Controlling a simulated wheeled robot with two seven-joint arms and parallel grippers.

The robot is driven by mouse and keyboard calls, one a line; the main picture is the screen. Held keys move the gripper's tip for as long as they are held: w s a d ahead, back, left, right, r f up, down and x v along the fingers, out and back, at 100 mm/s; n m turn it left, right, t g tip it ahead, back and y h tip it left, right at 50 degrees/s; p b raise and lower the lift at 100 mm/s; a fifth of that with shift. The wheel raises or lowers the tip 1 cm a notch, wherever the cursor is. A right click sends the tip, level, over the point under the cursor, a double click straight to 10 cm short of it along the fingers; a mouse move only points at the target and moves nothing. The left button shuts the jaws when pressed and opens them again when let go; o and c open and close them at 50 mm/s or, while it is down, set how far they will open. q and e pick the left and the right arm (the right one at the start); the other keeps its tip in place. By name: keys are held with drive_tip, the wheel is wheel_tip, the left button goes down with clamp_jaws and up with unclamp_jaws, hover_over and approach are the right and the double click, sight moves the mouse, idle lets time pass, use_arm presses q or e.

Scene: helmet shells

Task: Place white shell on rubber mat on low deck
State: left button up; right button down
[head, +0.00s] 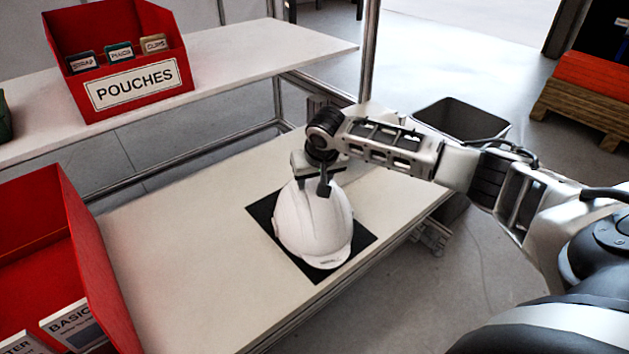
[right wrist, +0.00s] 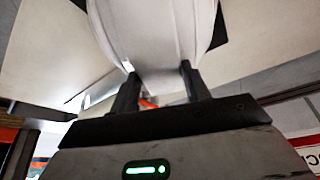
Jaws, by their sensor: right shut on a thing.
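The white shell (head: 312,228), a hard-hat shape, is upright over the black rubber mat (head: 262,212) on the low deck (head: 170,262). Mat corners show around it; I cannot tell whether its underside touches the mat. My right gripper (head: 324,188) is at the shell's far upper side, shut on it. In the right wrist view the shell (right wrist: 160,35) fills the top middle, with the two fingers of my right gripper (right wrist: 158,85) against its lower edge. My left gripper is not in view.
A red bin labelled POUCHES (head: 128,60) stands on the upper shelf (head: 250,50). Another red bin (head: 95,265) is at the left of the deck. A dark grey tub (head: 465,118) stands beyond the deck. The deck left of the mat is clear.

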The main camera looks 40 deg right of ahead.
drive_tip(key=shift+f, duration=0.1)
drive_tip(key=c, duration=0.7)
unclamp_jaws()
drive_tip(key=p+v, duration=0.2)
drive_tip(key=v, duration=1)
drive_tip(key=s+a+f+n+t+y, duration=0.1)
drive_tip(key=s+a+f+n+y, duration=0.2)
drive_tip(key=a+f, duration=0.45)
drive_tip(key=s+a+f+n+t+y, duration=0.1)
drive_tip(key=s+a+f+n+y, duration=0.2)
drive_tip(key=a, duration=0.7)
drive_tip(key=s+a+f+t+y, duration=0.1)
drive_tip(key=s+a+f+t, duration=0.15)
drive_tip(key=s+a, duration=0.35)
drive_tip(key=s, duration=0.2)
drive_tip(key=s+d+t+h, duration=0.1)
drive_tip(key=s, duration=0.2)
drive_tip(key=s+d+t, duration=0.1)
drive_tip(key=s, duration=0.1)
drive_tip(key=shift+s+d+r+m+t+h, duration=0.25)
drive_tip(key=shift+s+r+m+h, duration=0.05)
drive_tip(key=shift+s, duration=0.1)
